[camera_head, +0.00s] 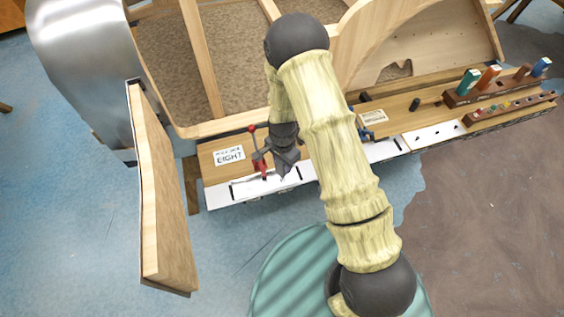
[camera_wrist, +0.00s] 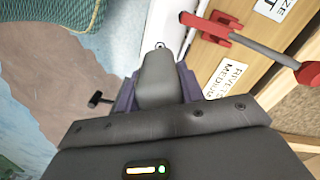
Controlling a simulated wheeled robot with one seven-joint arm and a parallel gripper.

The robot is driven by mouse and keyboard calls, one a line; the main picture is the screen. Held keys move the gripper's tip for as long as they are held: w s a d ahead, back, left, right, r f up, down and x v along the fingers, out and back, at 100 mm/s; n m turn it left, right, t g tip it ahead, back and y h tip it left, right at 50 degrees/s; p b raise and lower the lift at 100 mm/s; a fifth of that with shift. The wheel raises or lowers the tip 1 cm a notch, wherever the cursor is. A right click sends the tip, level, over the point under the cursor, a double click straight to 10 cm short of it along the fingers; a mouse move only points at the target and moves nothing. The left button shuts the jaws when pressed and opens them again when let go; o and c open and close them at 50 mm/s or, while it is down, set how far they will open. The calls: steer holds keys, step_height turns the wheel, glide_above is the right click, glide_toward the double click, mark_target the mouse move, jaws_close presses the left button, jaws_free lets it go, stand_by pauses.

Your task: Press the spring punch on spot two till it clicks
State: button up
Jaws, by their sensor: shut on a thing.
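My gripper (camera_head: 284,168) hangs over the white strip along the bench's front edge, right of a red clamp. In the wrist view its dark purplish fingers (camera_wrist: 158,92) close on a grey tapered body (camera_wrist: 157,78), which I take as the spring punch. The punch's narrow end points at the white strip (camera_wrist: 166,22). A small dark ring (camera_wrist: 160,45) shows on the strip just beyond that end. I cannot tell whether the tip touches the strip, or which spot number this ring is. In the head view the punch is mostly hidden by the gripper.
The red clamp (camera_head: 263,167) with its raised lever stands close left of my gripper; it also shows in the wrist view (camera_wrist: 215,28). A blue clamp (camera_head: 367,134) is further right. Racks with coloured handles (camera_head: 490,84) stand at far right. A wooden panel (camera_head: 165,200) stands at left.

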steer(key=shift+r+p, duration=0.8)
steer(key=shift+r, duration=0.4)
steer(key=shift+r+p, duration=1.8)
steer(key=shift+r, duration=0.75)
